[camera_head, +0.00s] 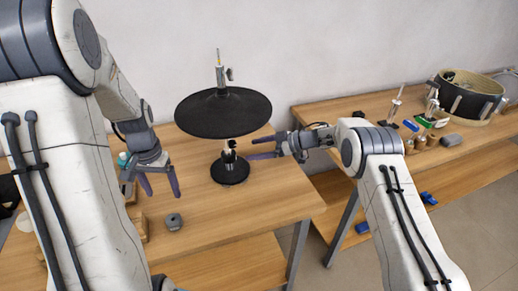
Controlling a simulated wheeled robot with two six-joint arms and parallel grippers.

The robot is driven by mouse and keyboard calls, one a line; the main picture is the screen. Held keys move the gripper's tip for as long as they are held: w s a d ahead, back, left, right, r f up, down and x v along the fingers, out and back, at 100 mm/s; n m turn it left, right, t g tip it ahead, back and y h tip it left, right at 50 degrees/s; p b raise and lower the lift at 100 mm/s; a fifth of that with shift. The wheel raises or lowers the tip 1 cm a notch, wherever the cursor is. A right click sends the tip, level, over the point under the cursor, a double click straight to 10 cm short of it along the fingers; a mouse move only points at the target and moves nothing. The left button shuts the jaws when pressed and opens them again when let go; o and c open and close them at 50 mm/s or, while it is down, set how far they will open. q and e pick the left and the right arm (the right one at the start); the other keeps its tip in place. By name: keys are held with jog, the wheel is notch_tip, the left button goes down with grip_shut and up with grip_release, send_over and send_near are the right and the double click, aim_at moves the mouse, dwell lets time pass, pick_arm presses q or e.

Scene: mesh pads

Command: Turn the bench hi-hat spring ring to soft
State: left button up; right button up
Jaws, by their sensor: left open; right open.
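The bench hi-hat (223,112) stands on the near wooden table, with a black round pad on a short stem and a round black base (230,170). The spring ring is probably among the dark and light parts on the stem (229,148) under the pad; it is too small to make out its setting. My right gripper (250,148) is open, its fingers pointing left, close to the right of the stem under the pad's edge. I cannot tell whether it touches the stem. My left gripper (156,191) is open and empty, pointing down over the table left of the hi-hat.
A small grey part (173,221) lies on the near table (260,208), close to my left gripper. A wooden block (143,228) is beside it. A second bench at right holds a drum (468,98) and several small items. The table's front right is clear.

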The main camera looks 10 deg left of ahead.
jog(key=shift+d+r, duration=0.2)
jog(key=shift+d, duration=0.25)
jog(key=shift+a, duration=0.1)
jog(key=a+r+m+t+y, duration=0.2)
jog(key=a+r+m+t, duration=0.1)
jog(key=a+r+t, duration=0.15)
jog(key=m+t+h, duration=0.6)
jog(key=m+h, duration=0.1)
jog(key=h, duration=0.1)
send_near(230, 156)
jog(key=x, duration=1.2)
jog(key=shift+c, duration=0.3)
